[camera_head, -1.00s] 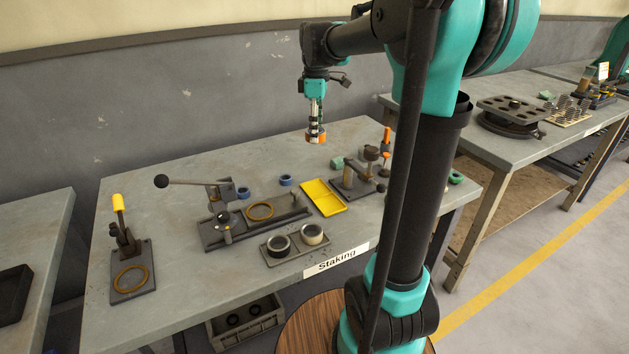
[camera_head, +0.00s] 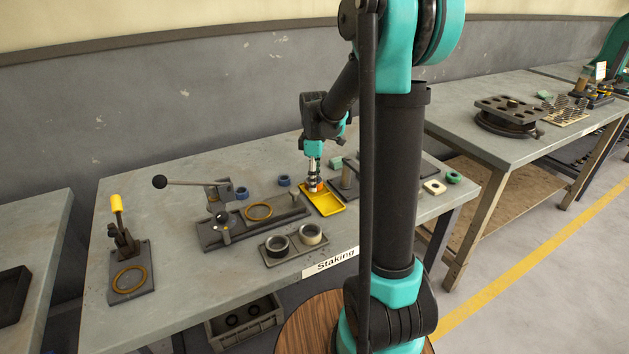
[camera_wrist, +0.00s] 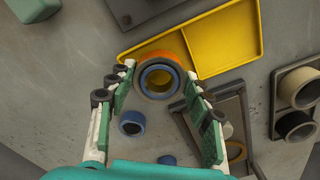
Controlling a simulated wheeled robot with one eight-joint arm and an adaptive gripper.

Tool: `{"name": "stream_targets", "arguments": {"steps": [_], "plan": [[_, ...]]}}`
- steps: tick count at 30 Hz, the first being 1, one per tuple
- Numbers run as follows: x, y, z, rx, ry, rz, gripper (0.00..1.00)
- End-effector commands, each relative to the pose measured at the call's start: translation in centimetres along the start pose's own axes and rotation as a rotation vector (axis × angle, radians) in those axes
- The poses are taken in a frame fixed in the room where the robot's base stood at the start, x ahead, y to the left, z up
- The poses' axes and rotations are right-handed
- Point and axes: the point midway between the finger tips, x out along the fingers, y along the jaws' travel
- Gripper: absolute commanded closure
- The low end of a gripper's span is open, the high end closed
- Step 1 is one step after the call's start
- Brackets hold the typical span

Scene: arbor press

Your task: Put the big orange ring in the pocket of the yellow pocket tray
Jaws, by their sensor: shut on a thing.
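The yellow pocket tray (camera_head: 328,207) lies on the table, and the wrist view shows its two shallow compartments (camera_wrist: 226,40). My gripper (camera_head: 315,187) points down over the tray's rear part in the head view. In the wrist view my gripper (camera_wrist: 158,86) is shut on the big orange ring (camera_wrist: 166,59), which sits between the fingertips. A blue-grey ring-shaped part shows on the near side of the orange; I cannot tell whether it is separate. The orange ring overlaps the near edge of the left compartment. Its height above the tray is unclear.
A lever press (camera_head: 225,222) with a brass ring (camera_head: 258,211) stands left of the tray. A two-ring holder (camera_head: 294,244) is in front. Blue rings (camera_head: 284,180) lie behind. A post fixture (camera_head: 347,176) stands close right of the tray.

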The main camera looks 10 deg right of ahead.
Motion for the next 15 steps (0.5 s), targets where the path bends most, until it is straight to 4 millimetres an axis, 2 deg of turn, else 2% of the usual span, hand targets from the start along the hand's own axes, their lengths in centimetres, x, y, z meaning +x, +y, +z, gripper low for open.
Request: {"name": "stream_targets", "arguments": {"steps": [3,13,14,15], "plan": [[0.74,-0.02,0.01,0.0,0.0,0.0,0.8],[0.98,-0.02,0.01,0.0,0.0,0.0,0.8],[1.03,-0.02,0.01,0.0,0.0,0.0,0.48],[1.0,-0.02,0.01,0.0,0.0,0.0,0.43]]}}
